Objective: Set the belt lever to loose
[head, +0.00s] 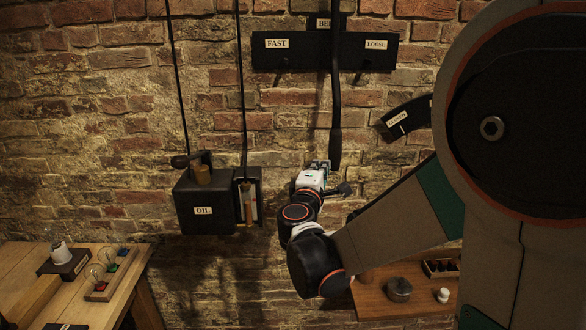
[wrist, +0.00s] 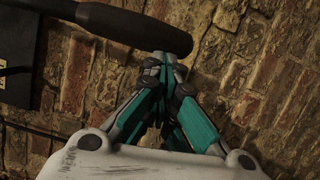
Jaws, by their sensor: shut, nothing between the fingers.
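The belt lever (head: 336,120) is a long dark bar with a thicker lower grip, hanging nearly upright in the head view. It crosses the black plate (head: 310,50) between the FAST label (head: 277,43) and the LOOSE label (head: 376,44), a little nearer LOOSE. My gripper (head: 322,164) is at the left of the grip's lower end. In the wrist view the shut, empty fingertips (wrist: 165,62) are right beside the end of the dark grip (wrist: 135,27). I cannot tell whether they touch it.
A black OIL box (head: 205,205) hangs on the brick wall left of my gripper. A curved dark labelled plate (head: 405,118) is to the right. A wooden shelf (head: 375,300) with small pots is below right, and a workbench (head: 120,300) with bulbs is below left.

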